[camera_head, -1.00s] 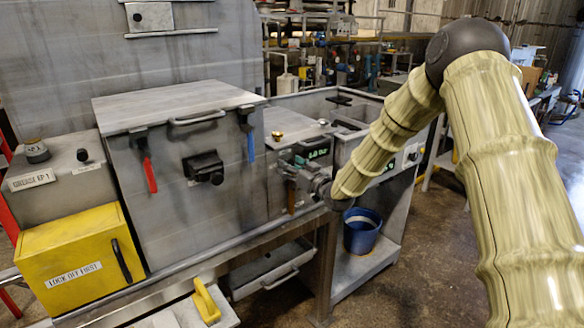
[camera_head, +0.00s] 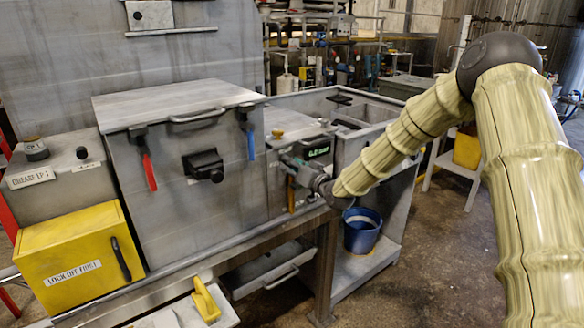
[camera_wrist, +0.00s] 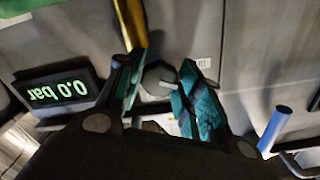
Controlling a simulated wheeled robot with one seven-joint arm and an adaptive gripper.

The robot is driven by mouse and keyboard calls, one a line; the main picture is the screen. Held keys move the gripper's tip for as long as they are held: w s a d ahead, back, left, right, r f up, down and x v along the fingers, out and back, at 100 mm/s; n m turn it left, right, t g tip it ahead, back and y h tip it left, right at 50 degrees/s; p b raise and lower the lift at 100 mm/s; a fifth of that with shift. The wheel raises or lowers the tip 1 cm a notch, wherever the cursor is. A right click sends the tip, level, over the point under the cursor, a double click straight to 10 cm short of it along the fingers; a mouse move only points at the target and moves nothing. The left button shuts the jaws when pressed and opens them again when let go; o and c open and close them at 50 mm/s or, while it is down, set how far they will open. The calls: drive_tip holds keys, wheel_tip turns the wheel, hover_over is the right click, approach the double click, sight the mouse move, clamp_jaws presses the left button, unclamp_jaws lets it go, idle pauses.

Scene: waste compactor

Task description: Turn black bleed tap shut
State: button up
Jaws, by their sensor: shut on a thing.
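The black bleed tap seems to be the dark knob (camera_wrist: 158,74) between my fingertips in the wrist view. My gripper (camera_wrist: 160,98) has a teal-padded finger on either side of it and is shut on it. In the head view my gripper (camera_head: 289,163) reaches the front of the small grey unit (camera_head: 277,190) and hides the tap. The green pressure display (camera_wrist: 60,90) lies beside the fingers in the wrist view, upside down, and appears to read 0.0 bar. The tap's exact angle is hard to tell.
A brass-coloured bar (camera_wrist: 131,22) runs close to one finger. The large grey box (camera_head: 180,190) with red (camera_head: 150,172) and blue (camera_head: 251,144) handles stands left of my gripper. A yellow box (camera_head: 75,262) is at far left. A blue bucket (camera_head: 361,236) stands below right.

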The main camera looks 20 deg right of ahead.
drive_tip(key=shift+m+b, duration=3.3)
drive_tip(key=shift+m, duration=3)
drive_tip(key=o, duration=1)
drive_tip(key=v, duration=1.2)
drive_tip(key=shift+r, duration=0.1)
